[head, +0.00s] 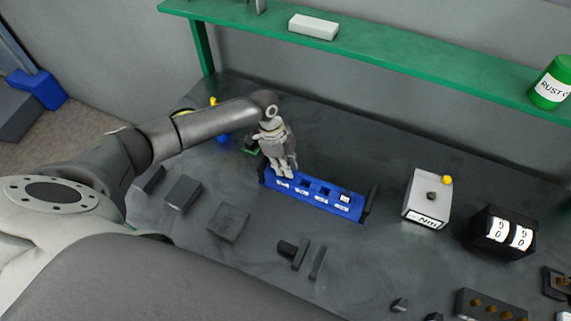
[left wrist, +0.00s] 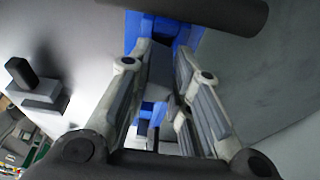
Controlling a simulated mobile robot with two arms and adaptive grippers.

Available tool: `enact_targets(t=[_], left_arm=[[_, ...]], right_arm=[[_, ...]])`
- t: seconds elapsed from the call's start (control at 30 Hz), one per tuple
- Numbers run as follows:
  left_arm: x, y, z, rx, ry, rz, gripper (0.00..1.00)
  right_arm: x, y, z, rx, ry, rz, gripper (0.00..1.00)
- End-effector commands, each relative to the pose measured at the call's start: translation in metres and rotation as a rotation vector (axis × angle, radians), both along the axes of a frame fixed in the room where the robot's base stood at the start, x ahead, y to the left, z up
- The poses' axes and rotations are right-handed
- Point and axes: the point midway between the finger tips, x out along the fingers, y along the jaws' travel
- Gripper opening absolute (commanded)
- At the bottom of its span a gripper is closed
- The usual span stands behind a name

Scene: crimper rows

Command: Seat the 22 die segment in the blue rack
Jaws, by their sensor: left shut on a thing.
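The blue rack (head: 325,205) lies on the dark bench in the middle of the head view, with white labels along its front that are too small to read surely. My left gripper (head: 286,170) points down at the rack's left end. It is shut on a grey block, which I take for the die segment; it shows between the fingers in the left wrist view (left wrist: 160,72). Its number is not visible. The blue rack also shows behind and below the fingers in the left wrist view (left wrist: 185,35). Whether the segment touches the rack is hidden by the fingers. My right gripper is not in view.
Dark flat blocks (head: 183,193) lie left of the rack, and small dark bars (head: 318,262) lie in front. A grey box with a yellow knob (head: 426,199) and a black counter (head: 503,233) stand right. A green shelf (head: 400,62) runs behind.

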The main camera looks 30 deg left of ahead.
Motion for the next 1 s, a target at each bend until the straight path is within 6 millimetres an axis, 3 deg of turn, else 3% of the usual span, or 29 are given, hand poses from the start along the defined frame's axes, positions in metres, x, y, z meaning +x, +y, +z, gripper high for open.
enact_targets(t=[0.87, 0.9, 1.0], left_arm=[[0.000, -0.001, -0.023, -0.002, -0.001, 0.000, 0.00], [0.000, -0.001, -0.022, -0.001, -0.001, 0.000, 0.22], [0.000, -0.001, -0.022, -0.001, -0.001, 0.000, 0.35]], right_arm=[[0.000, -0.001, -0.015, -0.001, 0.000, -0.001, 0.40], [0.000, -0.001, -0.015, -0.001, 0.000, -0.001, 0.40], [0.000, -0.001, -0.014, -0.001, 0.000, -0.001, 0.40]])
